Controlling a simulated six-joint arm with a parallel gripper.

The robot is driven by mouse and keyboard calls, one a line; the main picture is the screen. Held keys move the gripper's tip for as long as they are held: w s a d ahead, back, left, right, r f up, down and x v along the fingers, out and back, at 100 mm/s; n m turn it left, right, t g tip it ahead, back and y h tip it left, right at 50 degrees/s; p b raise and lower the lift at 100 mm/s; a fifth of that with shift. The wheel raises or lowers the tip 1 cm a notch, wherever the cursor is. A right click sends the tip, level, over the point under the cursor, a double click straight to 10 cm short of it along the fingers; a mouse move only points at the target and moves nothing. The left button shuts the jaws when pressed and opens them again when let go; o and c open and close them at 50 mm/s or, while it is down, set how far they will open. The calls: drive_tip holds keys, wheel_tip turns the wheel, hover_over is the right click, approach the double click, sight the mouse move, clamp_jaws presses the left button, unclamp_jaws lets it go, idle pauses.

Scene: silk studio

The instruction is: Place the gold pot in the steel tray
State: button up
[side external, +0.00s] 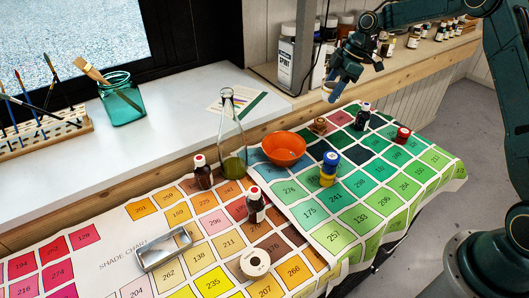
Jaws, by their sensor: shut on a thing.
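The steel tray (168,260) is a small, open, empty-looking rectangular tray on the shade chart at the lower left. My gripper (334,89) is shut on a small pot (328,94) with a pale front and a tan tint. It holds the pot in the air above the far edge of the chart, well to the right of the tray. The pot's colour is hard to read at this size, so I cannot tell for sure that it is the gold one. A brown-gold pot (320,126) stands on the chart below it.
An orange bowl (284,150), a tall glass flask (233,145), and dark bottles (203,172) (255,205) stand between my gripper and the tray. A blue pot (331,158) sits above a yellow pot (327,180). A white tape roll (255,263) lies right of the tray.

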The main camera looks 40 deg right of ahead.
drive_tip(key=shift+a+f+m, duration=0.1)
drive_tip(key=shift+a+m, duration=0.3)
drive_tip(key=shift+a, duration=0.3)
drive_tip(key=s+a+f+m+t+h, duration=0.2)
drive_tip(key=s+a+f+m+h, duration=0.1)
drive_tip(key=s+a+m, duration=0.55)
drive_tip(key=w+a+r+n+y, duration=0.1)
drive_tip(key=w+a+n, duration=0.15)
drive_tip(key=a, duration=1.05)
drive_tip(key=w+a+r+n+y, duration=0.15)
drive_tip(key=w+a, duration=0.25)
drive_tip(key=a, duration=0.8)
drive_tip(key=s+a+r+n+g, duration=0.2)
drive_tip(key=a+n, duration=0.2)
drive_tip(key=a, duration=0.6)
drive_tip(key=s+a+r+n+g, duration=0.15)
drive_tip(key=a+n, duration=0.25)
drive_tip(key=a, duration=0.6)
approach(168, 246)
drive_tip(key=shift+a+r+t+y, duration=0.25)
drive_tip(key=shift+a+r+y, duration=0.2)
drive_tip(key=shift+a, duration=0.05)
drive_tip(key=shift+f, duration=0.1)
drive_tip(key=shift+f, duration=2.05)
drive_tip(key=shift+f, duration=0.45)
